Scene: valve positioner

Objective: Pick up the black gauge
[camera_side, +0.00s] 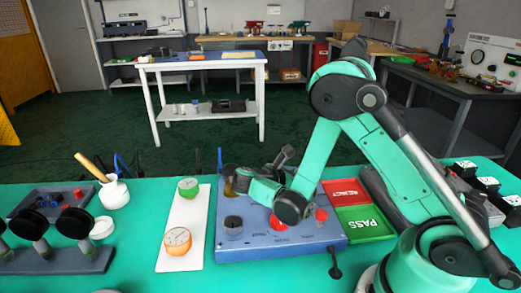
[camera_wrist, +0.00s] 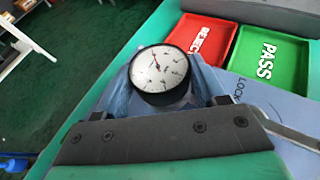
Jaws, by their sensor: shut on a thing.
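The black gauge (camera_wrist: 160,74) has a black rim and a white dial with a needle, and faces up in the wrist view. My gripper (camera_wrist: 165,95) is shut on it, with one bluish finger on each side of its body. In the side view, my gripper (camera_side: 236,183) is at the back left corner of the blue valve box (camera_side: 290,243). There the gauge is mostly hidden by the gripper, and I cannot tell whether it is clear of the box.
A red REJECT tray (camera_side: 342,191) and a green PASS tray (camera_side: 364,223) lie right of the box. A white strip (camera_side: 186,228) to its left holds a green gauge (camera_side: 188,186) and an orange gauge (camera_side: 177,240).

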